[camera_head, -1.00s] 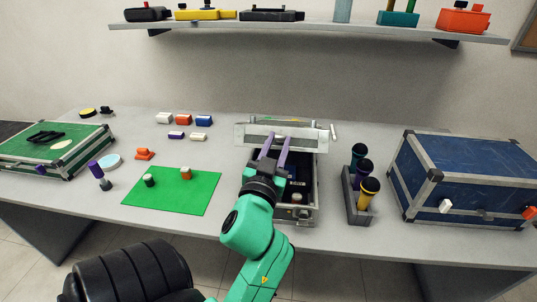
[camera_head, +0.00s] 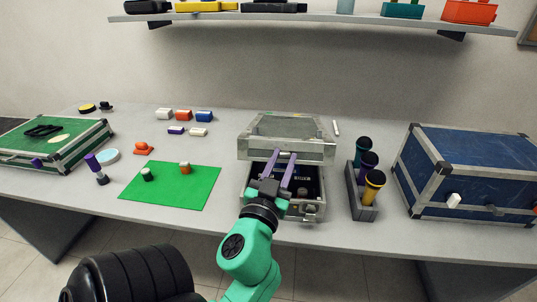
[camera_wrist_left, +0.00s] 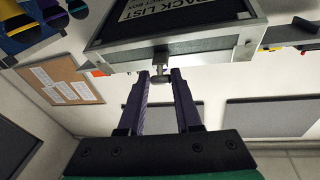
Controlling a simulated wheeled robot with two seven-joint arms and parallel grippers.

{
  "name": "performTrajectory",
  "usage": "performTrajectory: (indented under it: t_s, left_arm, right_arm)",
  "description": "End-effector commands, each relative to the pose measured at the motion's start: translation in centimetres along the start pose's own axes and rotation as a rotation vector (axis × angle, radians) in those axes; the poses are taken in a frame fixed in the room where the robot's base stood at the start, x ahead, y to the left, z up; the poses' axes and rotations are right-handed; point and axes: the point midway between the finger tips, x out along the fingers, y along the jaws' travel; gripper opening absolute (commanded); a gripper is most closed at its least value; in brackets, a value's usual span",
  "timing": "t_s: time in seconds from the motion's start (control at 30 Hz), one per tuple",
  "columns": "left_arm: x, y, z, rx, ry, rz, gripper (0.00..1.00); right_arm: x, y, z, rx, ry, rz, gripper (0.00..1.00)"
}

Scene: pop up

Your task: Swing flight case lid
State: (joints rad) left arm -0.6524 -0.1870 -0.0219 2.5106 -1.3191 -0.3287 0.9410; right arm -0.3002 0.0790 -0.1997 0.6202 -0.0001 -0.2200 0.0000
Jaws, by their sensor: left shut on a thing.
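The flight case stands in the middle of the table, with a grey metal-edged lid (camera_head: 256,151) and a dark-lined base (camera_head: 312,206). The lid is partly open, tilted over the back of the base, and the front interior still shows. My left gripper (camera_head: 285,155) reaches over the base, its purple fingers at the lid's front edge. In the left wrist view, the fingers (camera_wrist_left: 160,78) are shut on a small metal knob (camera_wrist_left: 160,70) on the lid's edge (camera_wrist_left: 180,50). The lid's inner side there carries a white printed label (camera_wrist_left: 165,8). My right gripper is out of view.
A rack (camera_head: 361,205) with several coloured-top cylinders stands close right of the case, and a blue case (camera_head: 465,170) beyond it. A green mat (camera_head: 185,194) lies to the left. A green case (camera_head: 60,150) is far left. A shelf (camera_head: 330,21) hangs above the back.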

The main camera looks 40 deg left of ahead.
Motion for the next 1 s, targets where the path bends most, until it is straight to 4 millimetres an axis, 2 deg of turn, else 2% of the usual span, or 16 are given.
performTrajectory:
  t_s: [0.03,1.0]
  left_arm:
    - [-1.1,-2.1,4.1,-0.142,-0.126,-0.130,0.00]
    - [-4.8,-0.5,11.7,-0.140,-0.128,-0.134,0.00]
  right_arm:
    - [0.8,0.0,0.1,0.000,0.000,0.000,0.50]
    - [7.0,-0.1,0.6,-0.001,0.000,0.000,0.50]
